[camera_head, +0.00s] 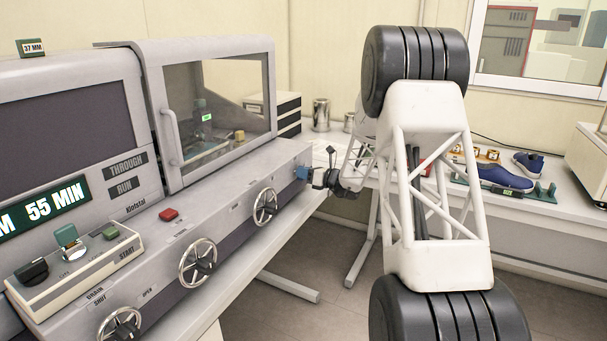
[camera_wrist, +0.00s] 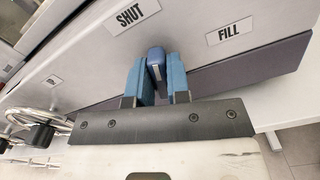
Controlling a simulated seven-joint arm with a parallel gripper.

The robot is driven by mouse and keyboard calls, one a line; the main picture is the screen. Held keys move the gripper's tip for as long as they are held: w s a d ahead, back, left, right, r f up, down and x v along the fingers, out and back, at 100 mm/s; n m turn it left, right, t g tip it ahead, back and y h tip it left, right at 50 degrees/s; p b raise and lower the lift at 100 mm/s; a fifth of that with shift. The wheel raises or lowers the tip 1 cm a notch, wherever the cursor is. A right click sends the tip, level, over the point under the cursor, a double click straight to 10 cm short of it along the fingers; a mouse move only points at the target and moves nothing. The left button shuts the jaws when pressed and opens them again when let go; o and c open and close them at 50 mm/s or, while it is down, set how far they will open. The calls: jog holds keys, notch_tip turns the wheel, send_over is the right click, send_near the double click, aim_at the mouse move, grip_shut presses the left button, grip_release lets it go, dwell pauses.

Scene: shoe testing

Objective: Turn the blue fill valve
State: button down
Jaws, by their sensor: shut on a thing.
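The blue fill valve (camera_head: 301,173) sits at the right end of the grey machine's front panel. In the wrist view its narrow blue handle (camera_wrist: 155,58) stands between the two blue finger pads. My gripper (camera_head: 311,177) is at the valve in the head view, coming from the right. In the wrist view my gripper (camera_wrist: 156,84) is shut on the handle, with a pad on each side. The FILL label (camera_wrist: 229,32) is to the right of the handle and the SHUT label (camera_wrist: 131,15) is above left. The valve's base is hidden.
Several spoked handwheels (camera_head: 198,262) line the front panel to the left of the valve. A red button (camera_head: 168,214) and a control box (camera_head: 75,258) are on the machine. A blue shoe (camera_head: 492,178) lies on the right-hand bench. Open floor lies between machine and bench.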

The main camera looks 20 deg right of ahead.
jog(key=shift+m, duration=1.9)
jog(key=c, duration=1.1)
grip_release()
jog(key=shift+d, duration=0.1)
jog(key=shift+v, duration=3.85)
